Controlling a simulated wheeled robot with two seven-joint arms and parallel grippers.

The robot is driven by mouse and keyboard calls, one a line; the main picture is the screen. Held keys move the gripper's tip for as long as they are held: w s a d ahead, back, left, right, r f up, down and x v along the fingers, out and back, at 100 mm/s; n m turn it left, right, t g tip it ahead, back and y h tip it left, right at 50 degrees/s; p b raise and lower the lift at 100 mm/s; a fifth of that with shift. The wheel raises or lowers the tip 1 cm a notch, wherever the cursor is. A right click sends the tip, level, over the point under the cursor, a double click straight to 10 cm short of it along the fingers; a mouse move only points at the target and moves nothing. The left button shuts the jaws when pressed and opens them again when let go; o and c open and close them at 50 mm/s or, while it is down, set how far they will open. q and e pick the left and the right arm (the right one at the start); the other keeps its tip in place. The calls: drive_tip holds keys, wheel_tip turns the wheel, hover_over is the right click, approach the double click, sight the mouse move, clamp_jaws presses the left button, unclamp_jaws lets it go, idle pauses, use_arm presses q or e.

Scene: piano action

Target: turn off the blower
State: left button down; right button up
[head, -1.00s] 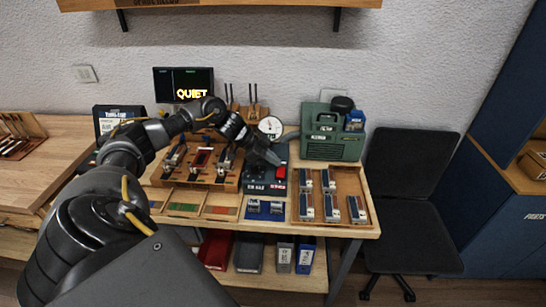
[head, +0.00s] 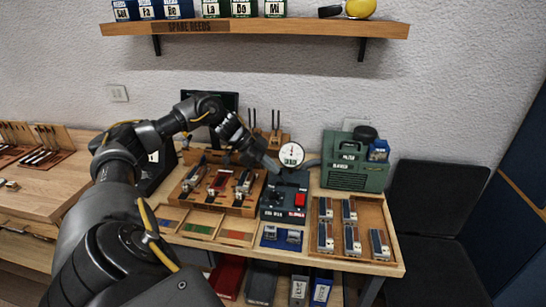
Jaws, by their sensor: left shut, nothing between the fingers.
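A dark control box (head: 272,208) stands on the workbench with a red switch (head: 300,199) at its right and a round white gauge (head: 291,154) behind it. A green machine (head: 352,179), with a label that seems to read blower, stands to the right at the back. My left gripper (head: 272,166) is shut and empty, above the rear left part of the control box and apart from the red switch. Whether it touches the box, I cannot tell. The switch's position is too small to read. My right gripper is not in view.
A wooden tray of reed parts (head: 366,254) lies right of the box, and a wooden rack (head: 245,210) lies left. A dark screen (head: 231,101) is partly hidden by my left arm. A shelf (head: 260,29) hangs above. A black chair (head: 436,195) stands at right.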

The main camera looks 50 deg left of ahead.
use_arm(q)
drive_tip(key=b, duration=0.1)
drive_tip(key=w+b, duration=0.1)
drive_tip(key=b, duration=0.1)
drive_tip(key=shift+w+a, duration=0.25)
drive_tip(key=shift+a, duration=0.15)
drive_tip(key=shift+s+r, duration=0.1)
drive_tip(key=p, duration=0.3)
hover_over(302, 196)
drive_tip(key=s+a, duration=0.1)
drive_tip(key=s, duration=0.1)
wheel_tip(302, 196, down, 7)
drive_tip(key=shift+s+a+f, duration=0.1)
drive_tip(key=shift+a+f, duration=0.25)
drive_tip(key=shift+f, duration=1)
drive_tip(key=shift+f+p, duration=0.3)
drive_tip(key=shift+f, duration=0.4)
drive_tip(key=shift+a, duration=0.15)
